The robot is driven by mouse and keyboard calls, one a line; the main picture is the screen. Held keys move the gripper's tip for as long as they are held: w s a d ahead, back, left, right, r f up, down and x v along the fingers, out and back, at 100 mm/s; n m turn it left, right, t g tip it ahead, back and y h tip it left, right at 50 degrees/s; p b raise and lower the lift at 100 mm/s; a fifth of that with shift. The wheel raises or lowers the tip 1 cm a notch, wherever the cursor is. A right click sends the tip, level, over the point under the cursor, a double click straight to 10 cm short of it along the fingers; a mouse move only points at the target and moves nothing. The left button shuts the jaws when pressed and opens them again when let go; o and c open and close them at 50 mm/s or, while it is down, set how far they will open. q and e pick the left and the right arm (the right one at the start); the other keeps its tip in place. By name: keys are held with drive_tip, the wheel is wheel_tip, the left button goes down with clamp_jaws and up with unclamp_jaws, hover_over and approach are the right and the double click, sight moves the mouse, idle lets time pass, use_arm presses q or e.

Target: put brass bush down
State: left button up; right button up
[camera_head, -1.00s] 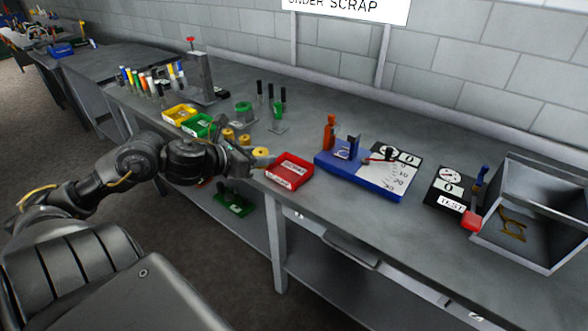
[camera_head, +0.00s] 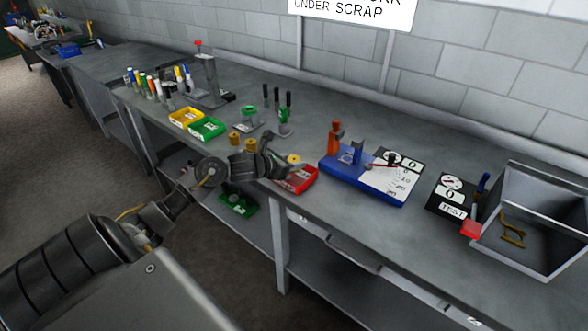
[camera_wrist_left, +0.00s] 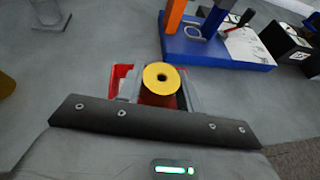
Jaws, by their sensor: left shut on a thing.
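A brass bush (camera_head: 294,159) is held between the fingers of my left gripper (camera_head: 284,163). In the left wrist view the bush (camera_wrist_left: 161,80) stands upright between the grey fingers, its round top and dark hole facing the camera. A red bin (camera_head: 302,184) is at the bench's front edge, right below the gripper and partly hidden by it. In the wrist view part of the red bin (camera_wrist_left: 121,78) shows behind the fingers. I cannot tell how high the bush is above it. My right gripper is not in view.
A green bin (camera_head: 207,129) and a yellow bin (camera_head: 186,118) lie farther left. A blue-based gauge fixture (camera_head: 368,180) stands close on the right, with a grey scrap box (camera_head: 530,220) beyond. The bench behind the fixture is clear.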

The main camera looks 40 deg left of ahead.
use_arm(q)
drive_tip(key=shift+w+f, duration=0.15)
drive_tip(key=shift+w, duration=0.05)
wheel_tip(320, 180, down, 2)
drive_tip(key=shift+f+p, duration=0.1)
drive_tip(key=shift+p, duration=0.55)
drive_tip(key=shift+f, duration=0.5)
drive_tip(key=shift+f, duration=0.1)
drive_tip(key=o, duration=0.7)
drive_tip(key=shift+f, duration=0.1)
drive_tip(key=o, duration=0.4)
drive_tip(key=shift+o, duration=0.2)
